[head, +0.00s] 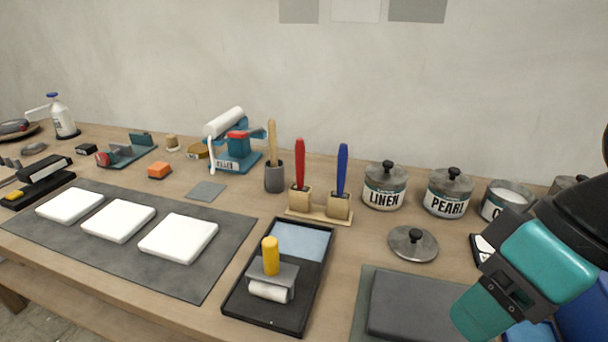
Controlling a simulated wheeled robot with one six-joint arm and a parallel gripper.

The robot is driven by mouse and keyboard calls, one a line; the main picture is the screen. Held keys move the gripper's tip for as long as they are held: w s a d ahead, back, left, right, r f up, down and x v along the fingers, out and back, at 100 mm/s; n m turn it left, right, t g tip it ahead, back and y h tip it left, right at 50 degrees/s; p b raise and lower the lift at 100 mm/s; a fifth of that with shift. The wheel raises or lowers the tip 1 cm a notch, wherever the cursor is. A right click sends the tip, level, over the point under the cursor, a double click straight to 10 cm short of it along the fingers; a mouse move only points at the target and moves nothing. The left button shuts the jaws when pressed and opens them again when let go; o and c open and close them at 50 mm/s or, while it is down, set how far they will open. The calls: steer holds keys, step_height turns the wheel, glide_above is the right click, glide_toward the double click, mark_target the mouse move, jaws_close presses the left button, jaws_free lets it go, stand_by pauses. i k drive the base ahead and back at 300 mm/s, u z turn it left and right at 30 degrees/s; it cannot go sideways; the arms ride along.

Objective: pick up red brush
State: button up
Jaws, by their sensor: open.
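The red brush (300,165) stands upright, handle up, in a light wooden stand (320,213) near the middle of the head view. Its lower end is at a pale block at the left of the stand, and its bristles are hidden. A blue brush (342,172) stands upright just to its right in the same stand. My teal and black arm reaches in at the right edge, well apart from the red brush. I cannot make out its jaws in this view.
A grey cup (274,179) with a wooden-handled tool stands left of the red brush. A LINEN jar (384,188) and a PEARL jar (448,194) stand right. A black tray (234,297) with a yellow-handled roller lies in front. The wall (450,80) is behind.

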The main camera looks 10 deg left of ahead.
mark_target(299, 146)
steer(key=z, duration=0.9)
steer(key=k, duration=0.6)
steer(key=u, duration=1.25)
steer(key=i, duration=0.5)
steer(key=u, duration=0.05)
